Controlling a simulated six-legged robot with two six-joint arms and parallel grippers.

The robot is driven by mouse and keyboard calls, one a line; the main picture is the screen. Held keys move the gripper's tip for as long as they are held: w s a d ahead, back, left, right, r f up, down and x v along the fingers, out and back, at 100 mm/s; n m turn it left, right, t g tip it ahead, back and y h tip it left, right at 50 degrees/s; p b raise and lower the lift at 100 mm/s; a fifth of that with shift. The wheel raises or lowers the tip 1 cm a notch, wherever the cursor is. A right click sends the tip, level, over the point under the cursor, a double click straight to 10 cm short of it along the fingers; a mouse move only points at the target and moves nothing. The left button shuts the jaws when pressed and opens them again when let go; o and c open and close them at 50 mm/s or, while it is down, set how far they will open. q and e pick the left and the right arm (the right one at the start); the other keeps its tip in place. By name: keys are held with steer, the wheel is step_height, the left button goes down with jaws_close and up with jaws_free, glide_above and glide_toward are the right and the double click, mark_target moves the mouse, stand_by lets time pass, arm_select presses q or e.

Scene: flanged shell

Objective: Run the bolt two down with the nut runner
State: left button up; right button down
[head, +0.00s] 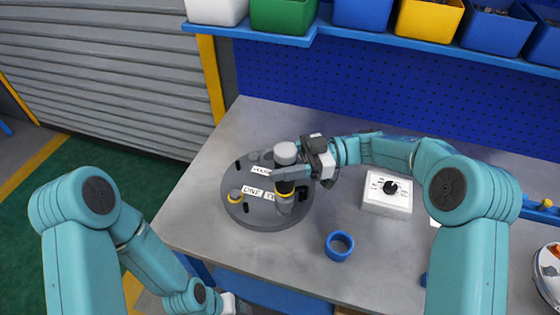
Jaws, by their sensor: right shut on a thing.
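The flanged shell (265,218) is a round grey disc on the bench, with white labels; ONE is readable, one beginning with T is partly covered. My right gripper (293,172) is shut on the nut runner (285,153), an upright grey cylinder with a dark band and yellow ring. The runner's lower end is over the right front of the flange, by the T label; bolt two is hidden beneath it. Whether it touches the bolt I cannot tell. My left gripper (232,304) is low at the bottom edge, mostly cut off.
A white box with a black dial (388,194) stands right of the flange. Colored bins (430,20) line a shelf at the back. A shiny round object (548,270) is at the right edge.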

steer(key=shift+f+b, duration=0.9)
steer(key=shift+f, duration=0.4)
steer(key=shift+r, duration=0.1)
steer(key=shift+n+g, duration=0.7)
steer(key=shift+g, duration=0.2)
steer(key=shift+n+g+h, duration=0.3)
steer(key=shift+g+h, duration=0.1)
steer(key=shift+g, duration=0.1)
steer(key=shift+s+r+g, duration=0.1)
steer(key=shift+g, duration=0.3)
